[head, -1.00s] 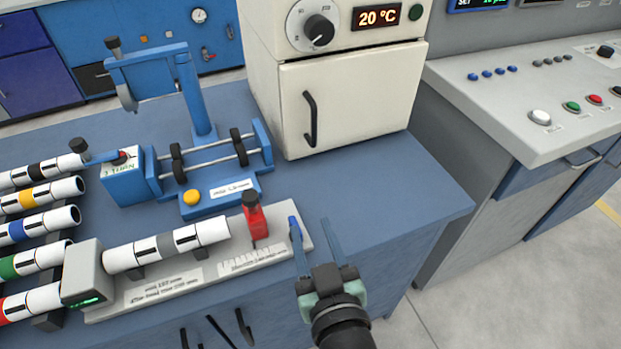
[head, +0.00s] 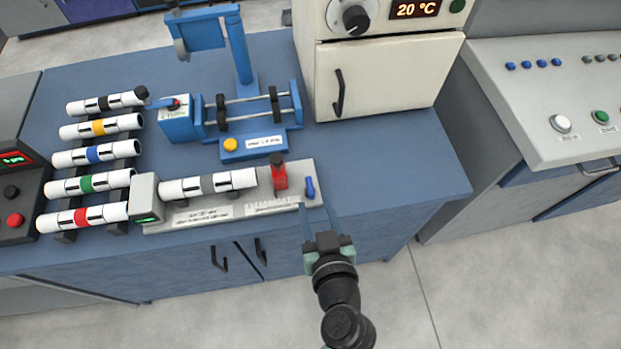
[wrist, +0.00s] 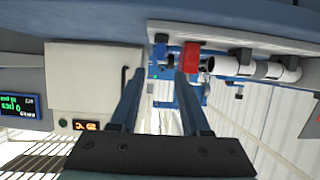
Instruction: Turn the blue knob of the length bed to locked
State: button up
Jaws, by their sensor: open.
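The length bed (head: 222,216) is a pale grey base at the front of the blue bench. Its blue knob (head: 310,188) stands upright at the bed's right end, beside a red stop block (head: 279,176). A white pipe with a grey band (head: 208,185) lies on the bed. My gripper (head: 320,207) is open and empty at the bed's right end, its fingers pointing toward the knob but apart from it. In the wrist view the knob (wrist: 161,48) shows beyond and between the open fingers (wrist: 160,88), next to the red block (wrist: 191,57).
Several banded pipes (head: 97,157) lie on a rack at left. A blue cutting fixture (head: 245,125) stands behind the bed. A white oven (head: 385,75) is at the back right. The bench top right of the knob (head: 400,165) is clear.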

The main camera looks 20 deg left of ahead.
aim_at(310, 186)
jog(key=x, duration=0.8)
jog(key=shift+p, duration=0.4)
grip_shut()
